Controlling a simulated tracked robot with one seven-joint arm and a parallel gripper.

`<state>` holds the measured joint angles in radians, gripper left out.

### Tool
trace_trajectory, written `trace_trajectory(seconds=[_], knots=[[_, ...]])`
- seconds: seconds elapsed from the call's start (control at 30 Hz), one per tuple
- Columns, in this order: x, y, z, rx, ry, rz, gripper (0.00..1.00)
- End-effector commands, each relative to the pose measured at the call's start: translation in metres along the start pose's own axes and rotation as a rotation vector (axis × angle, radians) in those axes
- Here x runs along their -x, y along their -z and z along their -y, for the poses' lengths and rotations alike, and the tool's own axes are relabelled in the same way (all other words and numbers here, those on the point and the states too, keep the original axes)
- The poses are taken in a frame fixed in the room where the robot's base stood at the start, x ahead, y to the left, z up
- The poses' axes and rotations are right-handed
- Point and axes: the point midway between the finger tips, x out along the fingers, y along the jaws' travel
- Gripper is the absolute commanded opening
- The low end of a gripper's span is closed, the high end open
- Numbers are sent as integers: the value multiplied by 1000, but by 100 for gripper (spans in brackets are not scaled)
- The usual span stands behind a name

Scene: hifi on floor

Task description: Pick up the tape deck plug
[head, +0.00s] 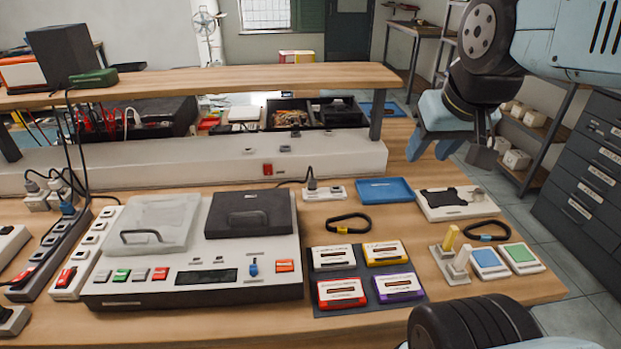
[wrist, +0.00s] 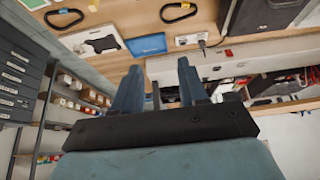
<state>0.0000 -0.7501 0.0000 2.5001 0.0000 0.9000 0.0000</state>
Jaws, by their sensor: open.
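The white tape deck (head: 190,292), with a clear lid on the left and a dark lid on the right, sits on the wooden bench. A dark plug (head: 311,181) stands upright in a small white socket strip (head: 334,192) behind the deck's right side. Its cable runs left behind the deck; its far end is hidden. The plug (wrist: 203,44) and strip (wrist: 182,41) also show small in the wrist view. My gripper (head: 432,150) is open and empty, raised at the bench's right, well apart from the plug. Its blue fingers (wrist: 160,66) show in the wrist view.
A blue tray (head: 385,190) and a white board (head: 455,211) lie right of the strip. Several cassettes (head: 340,292) lie on a dark mat. More plugs stand in a left power strip (head: 38,203). A raised wooden shelf (head: 210,82) spans the back. Drawers (head: 585,180) stand at right.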

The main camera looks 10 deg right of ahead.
Motion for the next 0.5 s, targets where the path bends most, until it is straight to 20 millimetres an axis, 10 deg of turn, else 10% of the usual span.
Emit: trace_trajectory(seconds=[0.5], knots=[[-23, 48, 14, -3, 26, 76, 61]])
